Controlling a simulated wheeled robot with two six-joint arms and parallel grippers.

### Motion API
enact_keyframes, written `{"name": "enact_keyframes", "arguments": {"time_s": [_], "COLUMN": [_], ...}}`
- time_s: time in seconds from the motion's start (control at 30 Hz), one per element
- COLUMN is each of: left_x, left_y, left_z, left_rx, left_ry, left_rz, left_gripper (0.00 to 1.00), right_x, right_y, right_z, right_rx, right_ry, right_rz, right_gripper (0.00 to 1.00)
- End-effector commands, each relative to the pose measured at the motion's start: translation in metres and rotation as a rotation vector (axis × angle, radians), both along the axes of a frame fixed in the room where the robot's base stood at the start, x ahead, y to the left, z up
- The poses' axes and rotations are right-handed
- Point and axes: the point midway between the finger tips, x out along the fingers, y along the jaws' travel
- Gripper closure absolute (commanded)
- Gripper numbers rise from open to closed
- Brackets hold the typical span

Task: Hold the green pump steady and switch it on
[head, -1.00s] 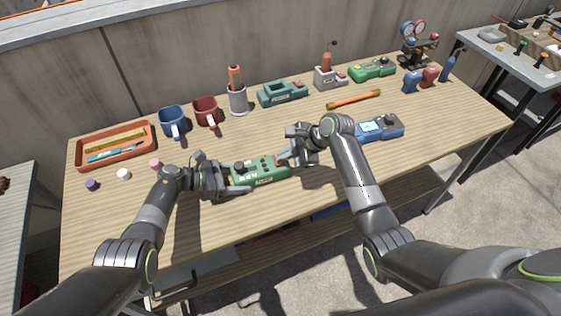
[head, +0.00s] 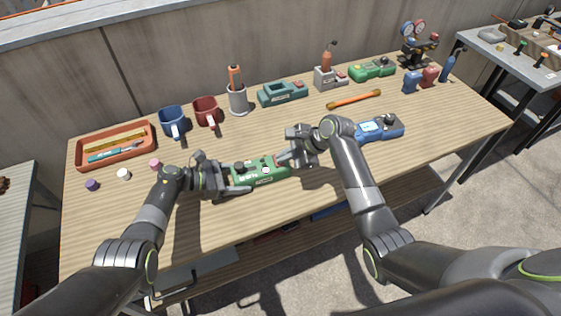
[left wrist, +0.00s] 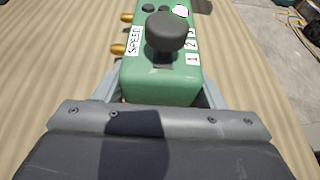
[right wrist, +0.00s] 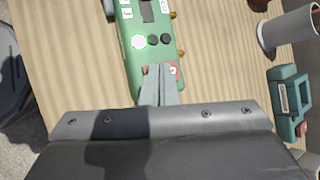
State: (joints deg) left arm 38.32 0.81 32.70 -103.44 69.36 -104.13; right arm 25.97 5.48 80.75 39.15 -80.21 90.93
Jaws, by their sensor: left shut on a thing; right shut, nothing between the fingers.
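The green pump (head: 268,173) lies on the table's front middle. My left gripper (head: 238,180) is shut on its left end, with fingers on both sides. The left wrist view shows the pump (left wrist: 160,82) between the fingers, with a dark knob (left wrist: 168,32), a "SPEED" label and numbers. My right gripper (head: 284,158) is shut and empty at the pump's right end. In the right wrist view its fingertips (right wrist: 160,72) are over that end, beside a red patch (right wrist: 173,71) that they partly hide. Whether they touch it I cannot tell.
A blue device (head: 378,130) lies right of my right gripper. Behind stand a teal device (head: 282,92), a grey cup (head: 238,101), a red mug (head: 206,110) and a blue mug (head: 172,120). An orange tray (head: 115,148) is at the left. The table front is clear.

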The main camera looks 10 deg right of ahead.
Motion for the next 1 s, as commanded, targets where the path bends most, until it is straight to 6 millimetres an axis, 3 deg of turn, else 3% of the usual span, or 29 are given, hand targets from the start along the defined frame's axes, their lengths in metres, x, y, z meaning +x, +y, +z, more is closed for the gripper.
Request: {"name": "enact_keyframes", "arguments": {"time_s": [0.83, 1.0], "left_x": [0.0, 0.0], "left_y": [0.0, 0.0], "left_z": [0.0, 0.0], "left_rx": [0.0, 0.0], "left_ry": [0.0, 0.0], "left_rz": [0.0, 0.0], "left_gripper": [0.79, 0.79], "right_x": [0.002, 0.004], "right_y": [0.0, 0.0], "right_z": [0.016, 0.029], "right_rx": [0.0, 0.0], "right_ry": [-0.001, -0.003], "right_rz": [0.0, 0.0], "right_gripper": [1.0, 1.0]}}
